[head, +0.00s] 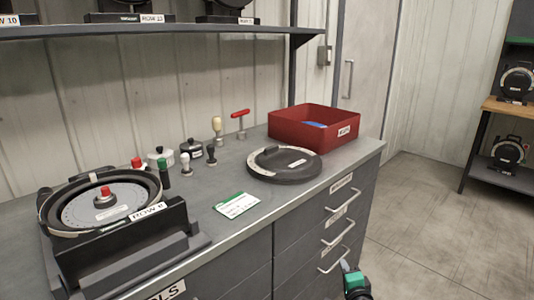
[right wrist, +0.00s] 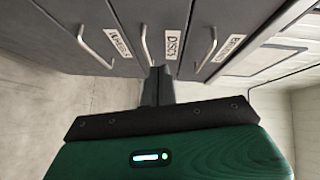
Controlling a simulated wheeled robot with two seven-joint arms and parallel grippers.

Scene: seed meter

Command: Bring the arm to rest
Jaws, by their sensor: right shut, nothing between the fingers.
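My right gripper (head: 346,266) shows at the bottom edge of the head view, low in front of the drawer fronts. In the right wrist view its dark fingers (right wrist: 157,84) are together and hold nothing. They point toward the labelled drawers (right wrist: 150,38) with their bar handles; I cannot tell the exact gap. Most of the right arm is out of the frame. My left gripper is in neither view.
The grey bench (head: 225,185) carries a seed meter (head: 105,205), a black round lid (head: 284,165), a red bin (head: 310,128), a green-white card (head: 237,205) and several small knobs. Drawer handles (head: 340,195) stick out. The floor (head: 440,230) at right is clear.

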